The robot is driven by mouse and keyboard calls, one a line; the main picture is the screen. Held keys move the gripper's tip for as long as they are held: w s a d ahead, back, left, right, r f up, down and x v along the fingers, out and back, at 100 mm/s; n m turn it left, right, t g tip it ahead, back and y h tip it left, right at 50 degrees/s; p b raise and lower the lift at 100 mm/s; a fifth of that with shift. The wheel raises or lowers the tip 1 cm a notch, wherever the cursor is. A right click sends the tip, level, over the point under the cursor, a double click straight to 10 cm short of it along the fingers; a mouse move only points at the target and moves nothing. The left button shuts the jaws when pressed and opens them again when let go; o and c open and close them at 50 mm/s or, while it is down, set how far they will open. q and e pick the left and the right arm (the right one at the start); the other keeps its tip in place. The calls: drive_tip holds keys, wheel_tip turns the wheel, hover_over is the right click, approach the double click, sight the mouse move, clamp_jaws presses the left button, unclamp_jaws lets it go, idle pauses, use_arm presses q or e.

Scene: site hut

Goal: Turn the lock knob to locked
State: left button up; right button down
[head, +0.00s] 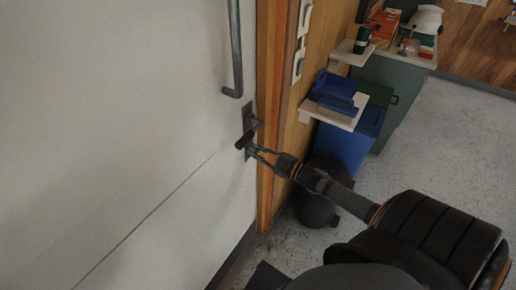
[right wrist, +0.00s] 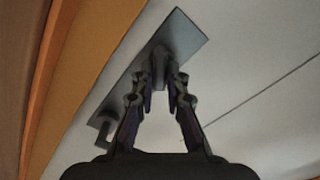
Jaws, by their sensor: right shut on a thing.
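A grey lock plate (head: 248,112) is fixed on the white door (head: 130,120) near its edge; it also shows in the right wrist view (right wrist: 188,36). A dark lever handle (head: 244,141) sticks out of the plate, and in the right wrist view the handle (right wrist: 103,130) is left of my fingers. My right gripper (head: 252,151) is at the lower part of the plate. In the right wrist view its fingertips (right wrist: 160,76) close on the small lock knob (right wrist: 160,58). The fingers hide much of the knob, and its turn angle is unclear. My left gripper is not in view.
A long grey pull bar (head: 236,50) is on the door above the plate. An orange-brown door frame (head: 269,100) stands right beside it. A shelf with a blue tray (head: 335,92), a blue bin (head: 350,140) and a black bin (head: 316,205) are to the right.

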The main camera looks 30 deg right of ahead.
drive_tip(key=n+p, duration=0.2)
drive_tip(key=n, duration=0.3)
drive_tip(key=shift+n, duration=0.3)
drive_tip(key=shift+a+f+n+p, duration=0.1)
drive_tip(key=shift+n+p, duration=0.45)
drive_tip(key=shift+n, duration=1.75)
drive_tip(key=shift+w, duration=0.1)
drive_tip(key=c, duration=1.4)
unclamp_jaws()
drive_tip(key=shift+o, duration=0.2)
drive_tip(key=shift+s+f, duration=0.1)
drive_tip(key=shift+s, duration=0.1)
drive_tip(key=shift+s+d, duration=0.2)
drive_tip(key=shift+s, duration=0.1)
drive_tip(key=v, duration=1.1)
drive_tip(key=shift+d, duration=0.1)
